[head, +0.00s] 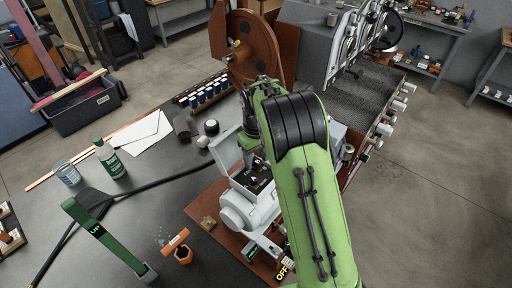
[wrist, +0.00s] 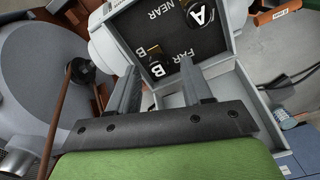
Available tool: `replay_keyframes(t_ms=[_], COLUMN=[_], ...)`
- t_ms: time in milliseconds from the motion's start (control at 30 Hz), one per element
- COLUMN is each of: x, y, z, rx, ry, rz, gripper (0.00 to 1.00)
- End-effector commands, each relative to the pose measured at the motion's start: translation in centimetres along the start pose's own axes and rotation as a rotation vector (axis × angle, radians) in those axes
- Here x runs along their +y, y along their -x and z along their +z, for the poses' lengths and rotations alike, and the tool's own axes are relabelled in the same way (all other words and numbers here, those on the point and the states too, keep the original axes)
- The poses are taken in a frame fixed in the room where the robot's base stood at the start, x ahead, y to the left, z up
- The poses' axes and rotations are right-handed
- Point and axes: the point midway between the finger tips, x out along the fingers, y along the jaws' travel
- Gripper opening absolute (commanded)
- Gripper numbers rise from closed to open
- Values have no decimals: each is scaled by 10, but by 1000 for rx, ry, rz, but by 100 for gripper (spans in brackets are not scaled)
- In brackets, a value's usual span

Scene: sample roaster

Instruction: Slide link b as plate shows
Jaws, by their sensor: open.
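In the wrist view a dark panel (wrist: 165,30) in a white housing carries the white words NEAR and FAR. A smaller dark piece with brass-coloured parts, link b (wrist: 156,60), lies beside the B markings, towards the FAR side. My gripper (wrist: 160,88) is open, with its two fingers apart on either side of the lower part of the panel. In the head view my arm partly covers the white housing (head: 236,213).
A black cable crosses the dark table. Bottles (head: 110,158) stand further left. A large brown wheel (head: 252,48) stands behind.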

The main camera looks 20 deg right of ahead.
Motion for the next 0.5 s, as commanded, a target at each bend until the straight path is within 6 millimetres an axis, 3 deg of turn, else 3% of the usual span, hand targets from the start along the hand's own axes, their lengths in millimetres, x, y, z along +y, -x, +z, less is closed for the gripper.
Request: replay_keyframes(t_ms=[500], x=[0], y=[135], z=[-1], rx=[7], ry=[0], rz=[1], gripper=[50])
